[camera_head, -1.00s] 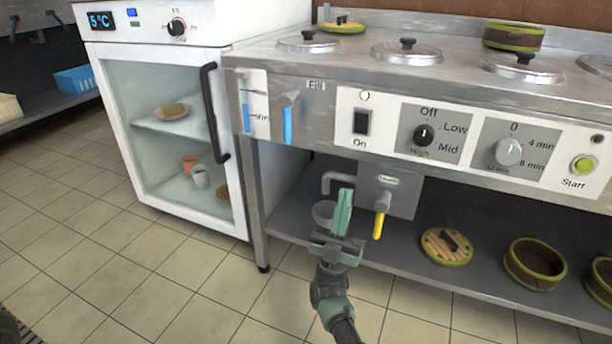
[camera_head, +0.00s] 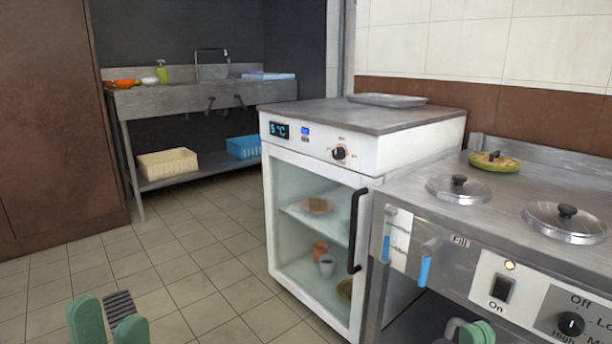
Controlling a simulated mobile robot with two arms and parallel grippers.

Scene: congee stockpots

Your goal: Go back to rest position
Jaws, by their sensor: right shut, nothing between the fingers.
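My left gripper (camera_head: 107,322) shows at the bottom left of the head view. Its two green fingers stand apart with nothing between them, above the tiled floor. My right gripper (camera_head: 472,332) shows only in part at the bottom edge, in front of the steel cooker. It is shut and empty. The lower part of both arms is out of the picture.
The steel cooker (camera_head: 405,190) with lidded wells stands at the right. A white glass-door fridge (camera_head: 375,155) adjoins it, its door closed. A steel sink (camera_head: 175,98) stands at the back left. The tiled floor (camera_head: 160,268) between is clear.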

